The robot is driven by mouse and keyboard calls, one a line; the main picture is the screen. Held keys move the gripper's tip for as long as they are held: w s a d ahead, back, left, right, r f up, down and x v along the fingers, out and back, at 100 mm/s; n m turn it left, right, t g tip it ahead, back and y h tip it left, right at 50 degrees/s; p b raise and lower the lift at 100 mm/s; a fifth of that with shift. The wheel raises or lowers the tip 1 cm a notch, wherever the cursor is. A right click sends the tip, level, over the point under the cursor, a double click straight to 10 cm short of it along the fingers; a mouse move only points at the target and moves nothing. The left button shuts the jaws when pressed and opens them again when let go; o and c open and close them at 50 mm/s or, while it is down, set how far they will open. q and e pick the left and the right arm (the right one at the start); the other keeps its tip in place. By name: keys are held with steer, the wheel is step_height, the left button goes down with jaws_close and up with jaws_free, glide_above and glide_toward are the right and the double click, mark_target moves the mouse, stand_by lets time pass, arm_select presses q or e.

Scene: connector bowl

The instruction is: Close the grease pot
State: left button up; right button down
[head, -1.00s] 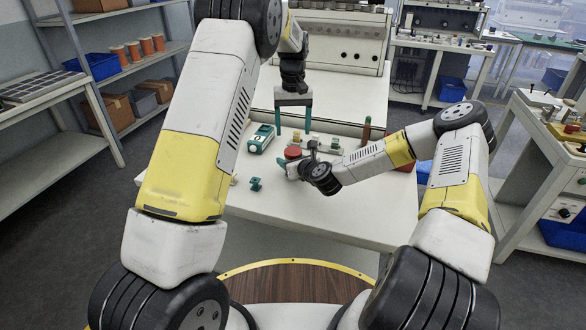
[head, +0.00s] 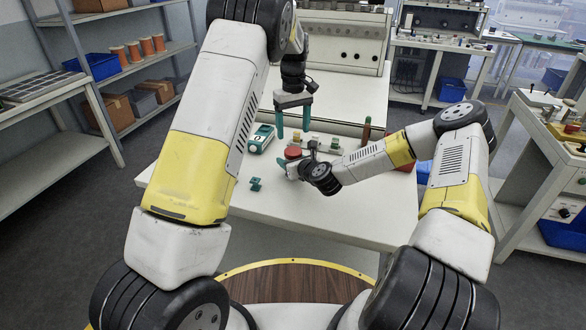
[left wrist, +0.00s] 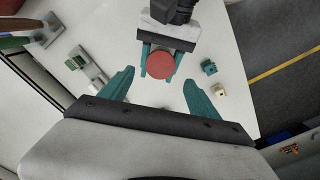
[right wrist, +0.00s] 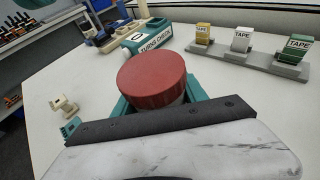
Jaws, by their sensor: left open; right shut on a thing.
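The lid also shows in the head view (head: 293,153) and from above in the left wrist view (left wrist: 160,65). The lid looks level on the body; I cannot tell how tightly it sits. My right gripper (head: 294,167) is shut on the pot from the side, low over the table. My left gripper (head: 293,134) points down, open and empty, above the pot, with the lid between its fingers in the left wrist view (left wrist: 159,80).
A rack with tape blocks (right wrist: 250,62) and a green-and-white checker box (right wrist: 147,35) stand behind the pot. Small teal (left wrist: 208,67) and cream (left wrist: 219,90) pieces lie to one side. The table's front (head: 290,215) is clear.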

mark_target(293, 150)
arm_select(q)
step_height(293, 150, down, 8)
steer(key=shift+r, duration=0.15)
stand_by(0.4)
steer(key=c, duration=1.5)
steer(key=m, duration=0.5)
steer(key=o, duration=1.6)
steer(key=shift+c, duration=0.2)
steer(key=shift+r, duration=2.3)
steer(key=shift+c, duration=0.3)
